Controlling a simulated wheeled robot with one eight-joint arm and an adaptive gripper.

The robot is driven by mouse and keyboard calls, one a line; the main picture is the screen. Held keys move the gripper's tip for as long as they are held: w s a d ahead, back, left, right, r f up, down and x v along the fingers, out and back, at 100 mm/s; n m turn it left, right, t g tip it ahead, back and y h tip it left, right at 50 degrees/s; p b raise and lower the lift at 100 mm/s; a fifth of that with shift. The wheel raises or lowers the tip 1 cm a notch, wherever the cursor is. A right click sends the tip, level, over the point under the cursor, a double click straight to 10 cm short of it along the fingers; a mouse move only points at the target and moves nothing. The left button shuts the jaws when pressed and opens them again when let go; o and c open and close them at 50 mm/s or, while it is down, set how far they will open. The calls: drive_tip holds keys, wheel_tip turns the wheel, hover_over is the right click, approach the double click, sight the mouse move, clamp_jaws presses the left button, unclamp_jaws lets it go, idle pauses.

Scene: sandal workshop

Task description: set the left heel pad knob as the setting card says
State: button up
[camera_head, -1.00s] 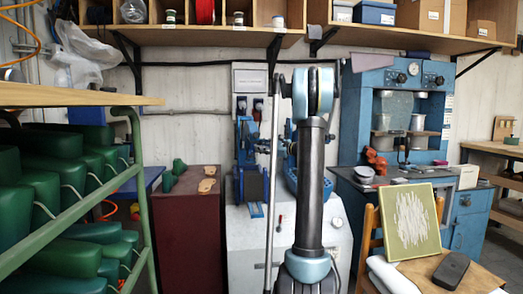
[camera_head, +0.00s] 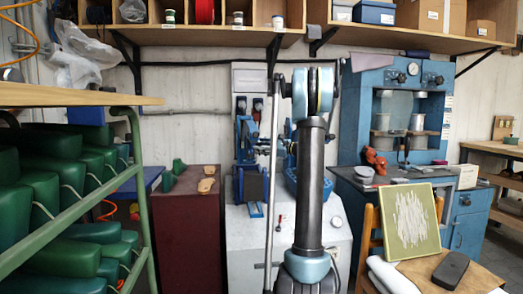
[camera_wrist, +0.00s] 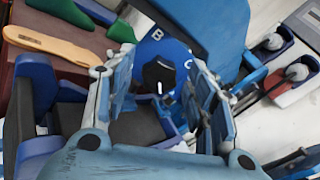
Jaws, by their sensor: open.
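The heel pad knob (camera_wrist: 159,74) is black with a short white mark at its lower edge in the wrist view. It sits on a blue dial (camera_wrist: 178,50), where a letter B shows above the knob and a C to its right. Other letters are hidden. My gripper (camera_wrist: 162,80) is open, one finger on each side of the knob; I cannot tell if either touches it. In the head view my own arm blocks part of the grey machine (camera_head: 248,225) with blue pads. The setting card cannot be read.
A maroon cabinet (camera_head: 185,235) with green lasts and tan soles stands left of the machine. A green rack (camera_head: 142,200) of lasts is nearer at left. A blue press (camera_head: 370,90) and a chair with a framed screen (camera_head: 433,240) stand at right.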

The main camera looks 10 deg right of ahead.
drive_tip(key=v, duration=1.1)
drive_tip(key=shift+s+d, duration=0.3)
